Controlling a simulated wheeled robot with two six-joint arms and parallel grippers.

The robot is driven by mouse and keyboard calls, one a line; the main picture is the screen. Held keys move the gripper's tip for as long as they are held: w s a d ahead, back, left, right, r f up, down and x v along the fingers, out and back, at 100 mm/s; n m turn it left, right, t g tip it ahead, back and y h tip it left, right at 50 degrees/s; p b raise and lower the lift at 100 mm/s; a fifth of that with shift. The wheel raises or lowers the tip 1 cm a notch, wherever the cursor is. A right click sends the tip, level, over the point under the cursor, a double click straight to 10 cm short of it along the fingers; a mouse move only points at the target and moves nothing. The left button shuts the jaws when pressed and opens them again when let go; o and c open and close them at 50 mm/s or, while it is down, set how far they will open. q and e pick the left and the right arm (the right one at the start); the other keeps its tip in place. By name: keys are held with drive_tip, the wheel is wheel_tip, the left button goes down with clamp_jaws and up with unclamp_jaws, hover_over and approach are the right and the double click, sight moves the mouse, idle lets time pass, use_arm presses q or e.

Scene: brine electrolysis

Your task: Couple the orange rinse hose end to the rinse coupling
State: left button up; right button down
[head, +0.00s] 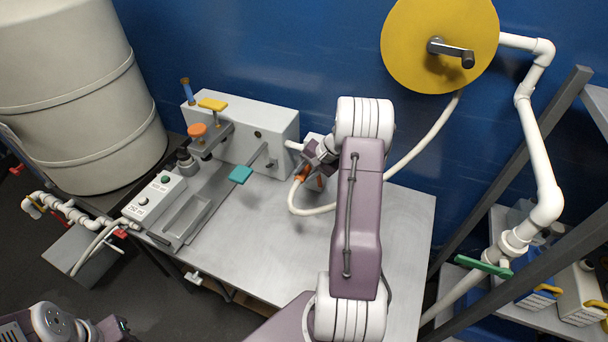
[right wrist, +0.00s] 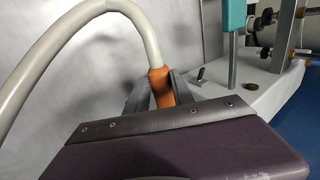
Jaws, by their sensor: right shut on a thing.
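My right gripper (head: 312,172) is shut on the orange hose end (head: 302,173), above the table near the right end of the grey cell housing. In the right wrist view the orange hose end (right wrist: 160,86) sits between the fingers, and its pale hose (right wrist: 75,28) arches up and left. In the head view the pale hose (head: 292,203) loops below the gripper and runs up to the yellow reel (head: 425,45). A short white stub (head: 293,145), possibly the rinse coupling, shows at the housing's right end, partly hidden by my right wrist.
The grey housing (head: 270,120) carries orange and yellow knobs, and a teal handle (head: 240,174) sticks out in front. A control box (head: 155,198) stands at the table's left. The table (head: 265,240) is bare in front. White piping (head: 540,130) runs down at right.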

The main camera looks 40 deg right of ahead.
drive_tip(key=shift+d, duration=0.1)
idle(0.7)
drive_tip(key=c, duration=1)
unclamp_jaws()
drive_tip(key=b+v, duration=0.1)
drive_tip(key=v, duration=0.8)
